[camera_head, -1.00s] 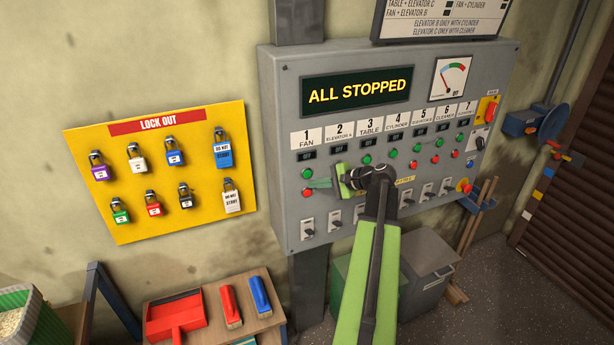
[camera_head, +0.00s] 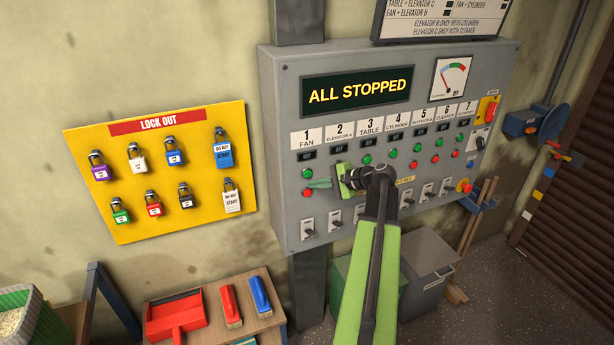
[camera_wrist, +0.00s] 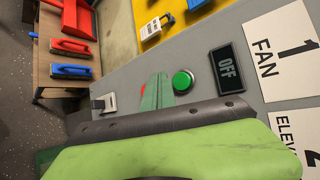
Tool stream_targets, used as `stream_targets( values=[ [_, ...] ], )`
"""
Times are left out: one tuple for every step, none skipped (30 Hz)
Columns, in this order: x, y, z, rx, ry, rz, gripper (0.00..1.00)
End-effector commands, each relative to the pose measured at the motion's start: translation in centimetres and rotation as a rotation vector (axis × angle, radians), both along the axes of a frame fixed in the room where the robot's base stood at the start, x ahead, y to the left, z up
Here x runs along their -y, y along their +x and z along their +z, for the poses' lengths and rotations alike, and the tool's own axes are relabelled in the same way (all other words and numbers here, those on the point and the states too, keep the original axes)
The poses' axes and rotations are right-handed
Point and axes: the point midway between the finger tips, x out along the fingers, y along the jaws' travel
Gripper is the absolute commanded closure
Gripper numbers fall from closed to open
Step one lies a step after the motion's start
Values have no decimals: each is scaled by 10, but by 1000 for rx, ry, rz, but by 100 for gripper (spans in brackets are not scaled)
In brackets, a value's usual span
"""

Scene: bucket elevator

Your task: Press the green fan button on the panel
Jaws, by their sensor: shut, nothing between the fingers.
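The grey control panel (camera_head: 280,140) hangs on the wall, and its display reads "ALL STOPPED". The green fan button (camera_head: 307,173) sits under the label "1 FAN" (camera_head: 307,140), above a red button (camera_head: 307,193). In the wrist view the green button (camera_wrist: 183,81) shows whole, beside the fan's "OFF" indicator (camera_wrist: 228,70). My gripper (camera_head: 312,183) is shut and empty, its green fingertips close to the fan column, between the green and red buttons. In the wrist view the fingertips (camera_wrist: 157,90) lie just left of the green button and partly cover the red one. I cannot tell whether they touch the panel.
More buttons and switches line the panel to the right, partly behind my arm. A yellow lock-out board (camera_head: 160,170) with several padlocks hangs to the left. A table (camera_head: 255,327) with a red dustpan (camera_head: 175,318) and brushes stands below.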

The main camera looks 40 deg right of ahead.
Motion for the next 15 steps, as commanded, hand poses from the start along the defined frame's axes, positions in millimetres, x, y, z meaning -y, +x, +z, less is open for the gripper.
stream_targets(
  values=[
    [0, 0, 0, 0, 0, 0, 100],
    [0, 0, 0, 0, 0, 0, 100],
    [0, 0, 0, 0, 0, 0, 100],
    [0, 0, 0, 0, 0, 0, 100],
    [0, 0, 0, 0, 0, 0, 100],
    [0, 0, 0, 0, 0, 0, 100],
    [0, 0, 0, 0, 0, 0, 100],
    [0, 0, 0, 0, 0, 0, 100],
    [1, 1, 0, 0, 0, 0, 100],
    [1, 1, 0, 0, 0, 0, 100],
    [1, 2, 0, 0, 0, 0, 100],
    [2, 4, 0, 0, 0, 0, 100],
    [3, 5, 0, 0, 0, 0, 100],
    [3, 6, 0, 0, 0, 0, 100],
    [4, 7, 0, 0, 0, 0, 100]
  ],
)
